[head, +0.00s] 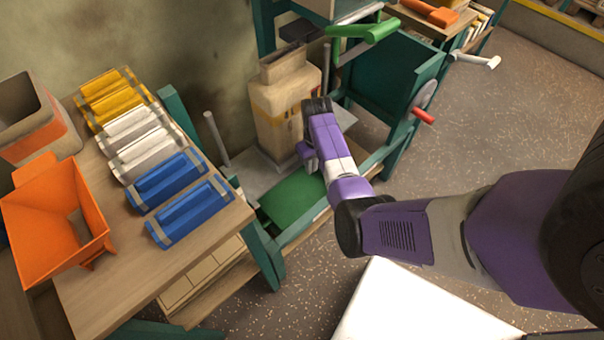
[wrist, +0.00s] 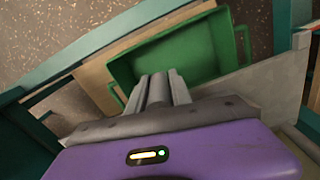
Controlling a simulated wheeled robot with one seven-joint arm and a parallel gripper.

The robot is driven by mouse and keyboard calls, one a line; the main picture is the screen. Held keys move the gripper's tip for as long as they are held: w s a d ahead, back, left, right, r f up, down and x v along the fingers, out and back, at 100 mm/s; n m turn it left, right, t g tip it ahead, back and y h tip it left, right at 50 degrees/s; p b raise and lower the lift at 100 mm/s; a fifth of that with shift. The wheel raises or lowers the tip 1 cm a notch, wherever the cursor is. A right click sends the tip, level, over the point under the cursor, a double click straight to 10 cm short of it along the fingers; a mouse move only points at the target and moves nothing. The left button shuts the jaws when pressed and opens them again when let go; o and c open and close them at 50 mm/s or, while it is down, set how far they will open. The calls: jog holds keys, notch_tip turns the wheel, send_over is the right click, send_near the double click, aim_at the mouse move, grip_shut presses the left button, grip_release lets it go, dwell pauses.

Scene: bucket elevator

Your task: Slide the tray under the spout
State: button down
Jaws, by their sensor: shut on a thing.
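The green tray (head: 297,198) lies low inside the teal frame. In the wrist view the open-topped tray (wrist: 200,50) has a loop handle at each end. I cannot clearly make out the spout.
A wooden bench (head: 215,225) at left holds yellow, white and blue troughs and an orange hopper (head: 55,220). Grey posts stand near the tray. Open floor lies at right.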

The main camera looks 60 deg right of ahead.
jog(key=s+d+b, duration=0.2)
jog(key=d+b, duration=0.1)
jog(key=d, duration=0.6)
jog(key=s+d+b, duration=0.3)
jog(key=d, duration=0.5)
jog(key=shift+d, duration=0.35)
jog(key=shift+s, duration=0.1)
jog(key=c, duration=1.3)
grip_release()
jog(key=shift+d, duration=0.1)
jog(key=shift+o, duration=0.7)
